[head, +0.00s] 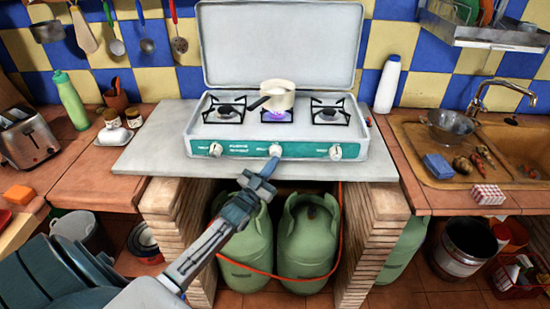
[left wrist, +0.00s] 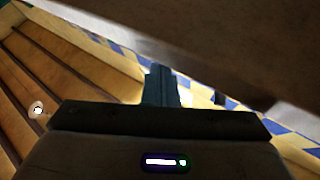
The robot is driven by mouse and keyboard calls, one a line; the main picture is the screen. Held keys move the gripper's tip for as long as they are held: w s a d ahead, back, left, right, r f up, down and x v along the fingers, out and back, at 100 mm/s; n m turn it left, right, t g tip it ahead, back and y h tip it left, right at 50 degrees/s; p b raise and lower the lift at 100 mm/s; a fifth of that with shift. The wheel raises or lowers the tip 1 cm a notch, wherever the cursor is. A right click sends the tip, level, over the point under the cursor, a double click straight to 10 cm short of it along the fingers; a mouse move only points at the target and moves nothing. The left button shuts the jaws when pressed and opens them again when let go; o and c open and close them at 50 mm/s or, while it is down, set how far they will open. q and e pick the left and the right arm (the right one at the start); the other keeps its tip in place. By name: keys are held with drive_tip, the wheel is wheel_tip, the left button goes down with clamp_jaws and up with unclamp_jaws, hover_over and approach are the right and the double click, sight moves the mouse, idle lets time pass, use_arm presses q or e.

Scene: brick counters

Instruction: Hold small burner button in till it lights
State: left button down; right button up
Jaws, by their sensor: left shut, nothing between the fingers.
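A white camping stove (head: 370,140) with a teal front panel and raised lid stands on a grey slab. Its panel has three white knobs: left (head: 215,149), middle (head: 276,150) and right (head: 336,151). A blue-purple flame glow (head: 275,116) shows at the middle, smaller burner, under a small cream pan (head: 279,95). My left gripper (head: 271,164) is shut and empty, its tips at or just below the middle knob; contact is unclear. In the left wrist view its closed fingers (left wrist: 161,86) point under a blurred pale edge. No right gripper shows.
Two green gas cylinders (head: 306,240) stand under the slab (head: 150,160) between brick piers, with an orange hose (head: 340,225). A toaster (head: 28,138) is at left, a white bottle (head: 387,84) and a sink (head: 520,150) at right.

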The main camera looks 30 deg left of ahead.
use_arm(q)
drive_tip(key=shift+f, duration=0.1)
idle(0.7)
drive_tip(key=shift+s, duration=0.1)
drive_tip(key=shift+s+d+p, duration=0.4)
drive_tip(key=shift+s+p, duration=0.05)
drive_tip(key=shift+s, duration=0.15)
drive_tip(key=s+d, duration=0.1)
drive_tip(key=s+p, duration=0.1)
drive_tip(key=s+d+p, duration=0.1)
drive_tip(key=s, duration=0.1)
drive_tip(key=shift+s+d, duration=0.1)
drive_tip(key=shift+d, duration=0.2)
drive_tip(key=shift+f, duration=0.1)
idle(0.4)
